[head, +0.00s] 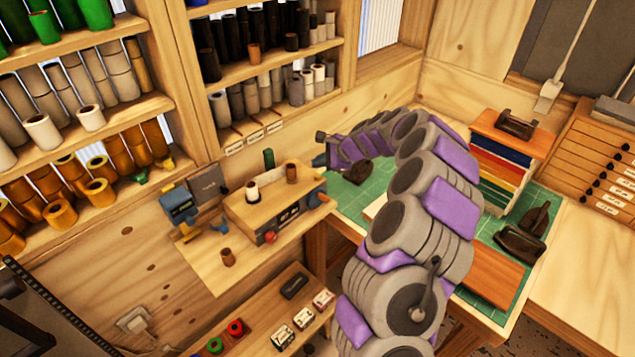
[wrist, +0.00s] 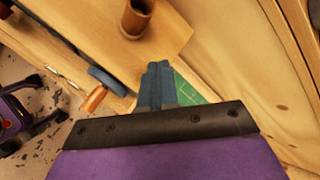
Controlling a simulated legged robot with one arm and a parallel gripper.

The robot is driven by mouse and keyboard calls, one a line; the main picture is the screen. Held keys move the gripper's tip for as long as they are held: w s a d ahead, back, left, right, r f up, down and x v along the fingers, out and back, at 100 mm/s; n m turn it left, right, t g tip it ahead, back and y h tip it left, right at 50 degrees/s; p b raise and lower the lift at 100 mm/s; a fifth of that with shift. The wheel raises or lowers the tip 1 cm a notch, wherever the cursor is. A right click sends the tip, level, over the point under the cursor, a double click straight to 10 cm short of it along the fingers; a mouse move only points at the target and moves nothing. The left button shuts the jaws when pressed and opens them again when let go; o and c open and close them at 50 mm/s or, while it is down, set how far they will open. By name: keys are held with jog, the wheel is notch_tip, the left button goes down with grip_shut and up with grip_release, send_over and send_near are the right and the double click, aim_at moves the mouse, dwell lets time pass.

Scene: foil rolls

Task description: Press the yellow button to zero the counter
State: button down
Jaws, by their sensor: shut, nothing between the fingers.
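My gripper (head: 321,149) is at the far end of my purple and grey arm, behind and right of a wooden machine (head: 270,205). In the wrist view its blue-grey fingers (wrist: 157,72) are together and empty, near the machine's blue crank disc (wrist: 107,78) and copper handle (wrist: 95,98). The machine's front has dark windows (head: 289,215) that may be the counter, and a red knob (head: 270,237). The wrist view shows only the machine's top and crank side.
A blue device (head: 179,205) stands to the left. A green cutting mat (head: 348,199) lies right of the machine. Shelves of rolls (head: 270,60) rise behind.

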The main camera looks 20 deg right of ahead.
aim_at(320, 180)
jog(key=shift+f, duration=0.85)
jog(key=shift+f, duration=0.85)
dwell(2.0)
jog(key=shift+r, duration=0.1)
jog(key=shift+r+p, duration=0.6)
jog(key=shift+r, duration=0.25)
notch_tip(320, 180, up, 5)
jog(key=p, duration=0.4)
jog(key=shift+a, duration=0.1)
dwell(0.8)
